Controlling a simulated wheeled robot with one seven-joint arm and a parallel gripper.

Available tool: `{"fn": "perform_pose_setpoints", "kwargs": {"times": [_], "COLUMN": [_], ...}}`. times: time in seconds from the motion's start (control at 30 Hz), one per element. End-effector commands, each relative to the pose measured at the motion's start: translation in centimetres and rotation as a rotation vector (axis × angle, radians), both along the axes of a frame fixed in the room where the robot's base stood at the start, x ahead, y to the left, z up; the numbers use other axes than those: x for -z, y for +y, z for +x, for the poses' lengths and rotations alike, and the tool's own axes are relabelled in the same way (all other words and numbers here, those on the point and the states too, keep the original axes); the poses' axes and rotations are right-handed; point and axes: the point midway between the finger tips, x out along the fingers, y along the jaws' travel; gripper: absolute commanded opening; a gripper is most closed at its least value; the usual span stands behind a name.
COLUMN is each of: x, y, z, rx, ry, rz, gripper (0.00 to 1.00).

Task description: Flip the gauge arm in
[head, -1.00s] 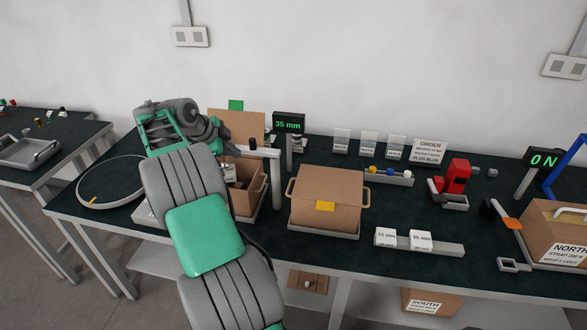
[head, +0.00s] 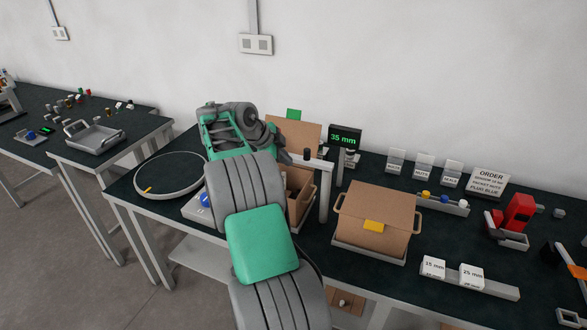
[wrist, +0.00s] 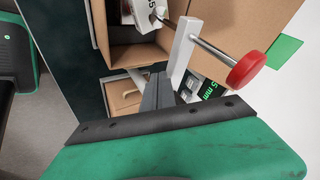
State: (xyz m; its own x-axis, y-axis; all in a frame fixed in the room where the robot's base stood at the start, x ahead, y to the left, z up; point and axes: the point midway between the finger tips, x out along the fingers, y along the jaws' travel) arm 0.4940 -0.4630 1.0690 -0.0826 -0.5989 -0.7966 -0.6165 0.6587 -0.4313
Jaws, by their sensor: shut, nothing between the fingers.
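The gauge stands beside an open carton (head: 300,205); its light post and crossbar (head: 323,190) carry a dark knob (head: 307,155). The display (head: 345,139) behind reads 35 mm. In the wrist view, a white bar (wrist: 181,50) of the gauge holds a metal rod (wrist: 212,51) ending in a red disc (wrist: 247,70). My gripper (wrist: 157,72) is shut and empty, its fingers close to the left of the white bar; I cannot tell whether they touch. In the head view my arm hides the fingertips. A white labelled packet (wrist: 140,14) sits in the open carton.
A closed carton (head: 375,220) on a tray stands right of the gauge. A round turntable (head: 171,174) lies left of my arm. Label blocks (head: 433,267) and a red device (head: 516,215) stand further right. The bench between them is mostly clear.

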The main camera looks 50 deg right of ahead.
Motion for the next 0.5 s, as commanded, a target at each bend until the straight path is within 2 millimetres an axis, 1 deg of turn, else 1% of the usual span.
{"fn": "perform_pose_setpoints", "kwargs": {"times": [0.03,0.1,0.13,0.2,0.3,0.4,0.5], "x": [0.8,1.0,0.4,-1.7,-3.8,-5.6,-6.9], "y": [1.1,2.6,3.1,4.1,5.5,6.8,7.7], "z": [-0.2,-0.7,-0.7,-0.2,0.3,0.9,1.2], "rx": [-0.001,0.000,0.002,0.003,0.004,0.002,0.003], "ry": [0.000,0.001,0.001,0.000,0.003,0.005,0.006], "rz": [0.001,0.003,0.002,0.004,0.006,0.008,0.008], "gripper": [0.00,0.00,0.00,0.00,0.00,0.00,0.00]}}
